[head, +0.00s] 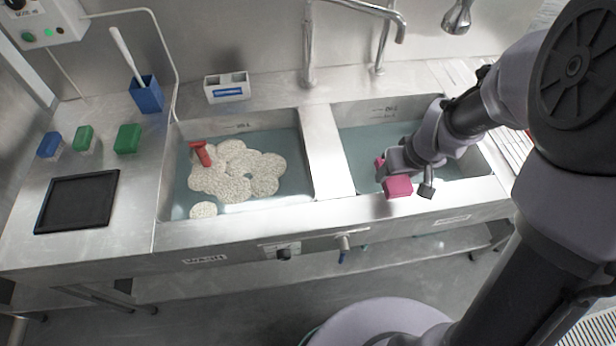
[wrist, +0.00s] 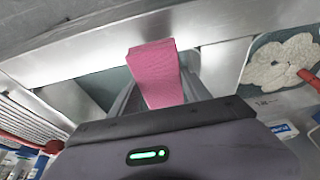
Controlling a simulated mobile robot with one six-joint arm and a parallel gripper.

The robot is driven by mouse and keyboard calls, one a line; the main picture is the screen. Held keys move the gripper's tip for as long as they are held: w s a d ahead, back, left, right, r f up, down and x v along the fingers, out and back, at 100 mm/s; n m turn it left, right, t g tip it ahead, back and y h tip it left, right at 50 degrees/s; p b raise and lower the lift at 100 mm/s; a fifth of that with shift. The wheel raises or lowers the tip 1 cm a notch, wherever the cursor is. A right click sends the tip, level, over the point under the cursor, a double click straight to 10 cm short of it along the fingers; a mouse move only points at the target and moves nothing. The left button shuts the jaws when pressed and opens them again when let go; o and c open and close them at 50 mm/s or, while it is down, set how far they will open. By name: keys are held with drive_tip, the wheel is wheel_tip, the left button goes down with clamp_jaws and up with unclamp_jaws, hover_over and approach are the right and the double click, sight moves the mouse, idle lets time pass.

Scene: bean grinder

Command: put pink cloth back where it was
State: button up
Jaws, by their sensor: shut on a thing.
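The pink cloth (head: 398,186) is a small folded block held in my gripper (head: 394,172). My gripper is shut on it, over the front part of the right sink basin (head: 365,143), near the front rim. In the wrist view the pink cloth (wrist: 156,72) sticks out from between the fingers of my gripper (wrist: 155,85). A second bit of pink shows behind the fingers in the head view, probably the same cloth.
The left basin holds water, pale foam (head: 238,172) and a red-handled thing (head: 201,153). A black tray (head: 77,201), green and blue blocks (head: 128,138) and a blue holder with a brush (head: 147,95) stand on the left counter. A white divided caddy (head: 227,88) stands behind the left basin. Taps rise behind the basins.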

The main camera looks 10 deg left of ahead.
drive_tip(key=b, duration=0.2)
hover_over(331, 169)
drive_tip(key=s, duration=0.1)
drive_tip(key=shift+s+d+f, duration=0.1)
drive_tip(key=shift+d+f, duration=0.1)
drive_tip(key=shift+f, duration=0.25)
drive_tip(key=shift+s+d+f, duration=0.1)
drive_tip(key=shift+d+f, duration=0.1)
drive_tip(key=shift+f, duration=0.2)
drive_tip(key=shift+w+a+f, duration=0.1)
drive_tip(key=shift+a+f, duration=0.1)
drive_tip(key=shift+f, duration=0.05)
drive_tip(key=shift+f+b, duration=0.75)
drive_tip(key=shift+f, duration=0.7)
drive_tip(key=shift+f, duration=0.2)
drive_tip(key=o, duration=1.2)
drive_tip(key=shift+r, duration=0.1)
